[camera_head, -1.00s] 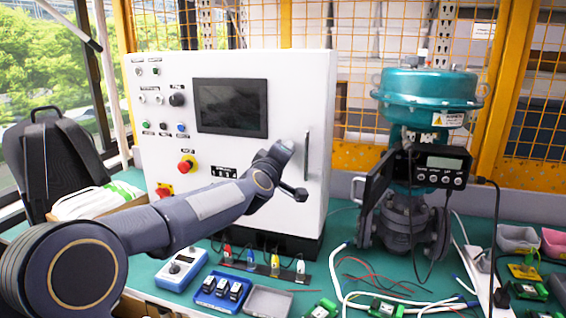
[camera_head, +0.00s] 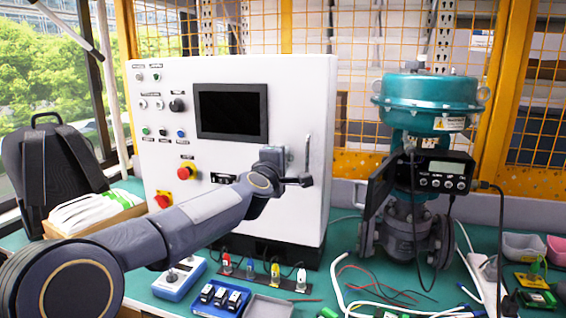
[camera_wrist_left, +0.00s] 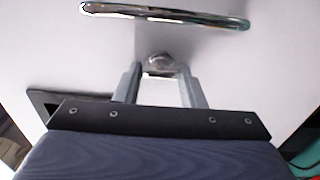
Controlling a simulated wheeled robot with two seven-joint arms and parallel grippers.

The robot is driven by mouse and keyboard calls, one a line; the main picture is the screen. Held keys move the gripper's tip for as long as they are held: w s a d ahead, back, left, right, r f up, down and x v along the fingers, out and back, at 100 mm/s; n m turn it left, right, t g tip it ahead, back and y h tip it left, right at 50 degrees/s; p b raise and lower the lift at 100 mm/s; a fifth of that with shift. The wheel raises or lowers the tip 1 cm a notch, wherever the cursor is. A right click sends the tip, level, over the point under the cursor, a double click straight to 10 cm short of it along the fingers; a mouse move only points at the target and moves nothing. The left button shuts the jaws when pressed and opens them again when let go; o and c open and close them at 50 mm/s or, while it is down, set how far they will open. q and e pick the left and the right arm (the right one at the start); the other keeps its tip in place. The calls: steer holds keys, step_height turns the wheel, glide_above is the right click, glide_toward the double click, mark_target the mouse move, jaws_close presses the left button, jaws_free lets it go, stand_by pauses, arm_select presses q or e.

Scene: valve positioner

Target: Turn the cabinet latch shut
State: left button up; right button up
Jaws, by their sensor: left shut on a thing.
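The white control cabinet (camera_head: 230,75) stands on the green bench. Its latch (camera_wrist_left: 159,62), a small metal knob on the door, shows in the left wrist view. My left gripper (camera_wrist_left: 159,70) is shut on the latch, with one finger on each side of it. In the head view my left gripper (camera_head: 282,163) is at the cabinet's right side, and my own wrist hides the latch there. A bar handle (camera_head: 307,156) stands upright beside it; the same chrome bar crosses the top of the left wrist view (camera_wrist_left: 165,15). My right gripper is not in view.
A teal valve actuator (camera_head: 428,92) with a positioner box (camera_head: 440,170) stands right of the cabinet. Coloured plugs (camera_head: 275,272), a blue tray (camera_head: 217,298) and loose cables (camera_head: 375,285) lie in front. A red emergency button (camera_head: 186,173) is on the panel.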

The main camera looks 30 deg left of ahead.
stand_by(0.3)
arm_select(q)
steer(key=o, duration=1)
steer(key=shift+s, duration=0.1)
steer(key=v, duration=0.7)
steer(key=shift+s+d, duration=0.15)
steer(key=shift+s, duration=0.15)
